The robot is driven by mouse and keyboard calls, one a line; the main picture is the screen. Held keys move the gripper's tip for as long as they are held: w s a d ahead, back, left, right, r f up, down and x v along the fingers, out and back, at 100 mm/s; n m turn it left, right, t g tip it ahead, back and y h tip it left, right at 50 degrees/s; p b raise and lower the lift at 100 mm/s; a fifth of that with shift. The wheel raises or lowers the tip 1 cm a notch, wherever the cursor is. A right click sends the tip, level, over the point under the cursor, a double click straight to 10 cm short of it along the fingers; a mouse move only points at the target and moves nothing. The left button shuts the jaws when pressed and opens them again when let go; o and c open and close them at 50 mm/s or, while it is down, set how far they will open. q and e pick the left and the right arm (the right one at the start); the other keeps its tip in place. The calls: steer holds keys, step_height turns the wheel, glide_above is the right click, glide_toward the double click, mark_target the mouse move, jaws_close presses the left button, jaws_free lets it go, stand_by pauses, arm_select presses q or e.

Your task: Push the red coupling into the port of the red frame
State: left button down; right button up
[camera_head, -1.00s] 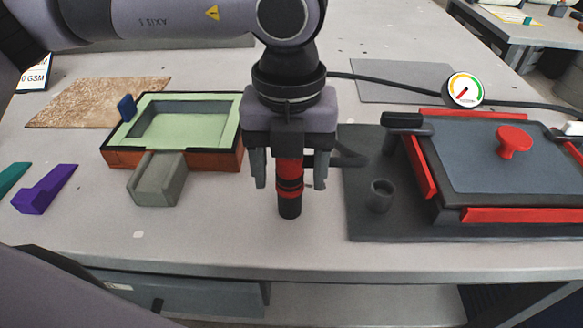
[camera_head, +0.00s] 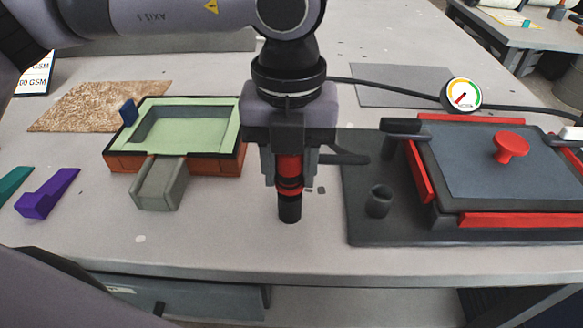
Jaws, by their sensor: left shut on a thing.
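My left gripper (camera_head: 289,182) points down at the middle of the table and is shut on the red coupling (camera_head: 289,168). The coupling is upright, red with dark bands, with a black lower end (camera_head: 290,208) showing below the fingers. Whether that end touches the table I cannot tell. The red frame (camera_head: 420,172) stands on a dark base at the right, around a dark grey lid with a red knob (camera_head: 511,146). A short dark hollow cylinder (camera_head: 379,201) stands on the base, left of the frame; it looks like the port. My right gripper is not in view.
A green mould (camera_head: 230,125) in an orange-brown box with a grey block (camera_head: 158,184) at its front is on the left. Purple (camera_head: 46,195) and teal wedges lie further left. A gauge (camera_head: 461,95) and black hose are behind.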

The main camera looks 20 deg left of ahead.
arm_select(q)
steer(key=shift+r+p, duration=1.25)
steer(key=shift+r, duration=1.05)
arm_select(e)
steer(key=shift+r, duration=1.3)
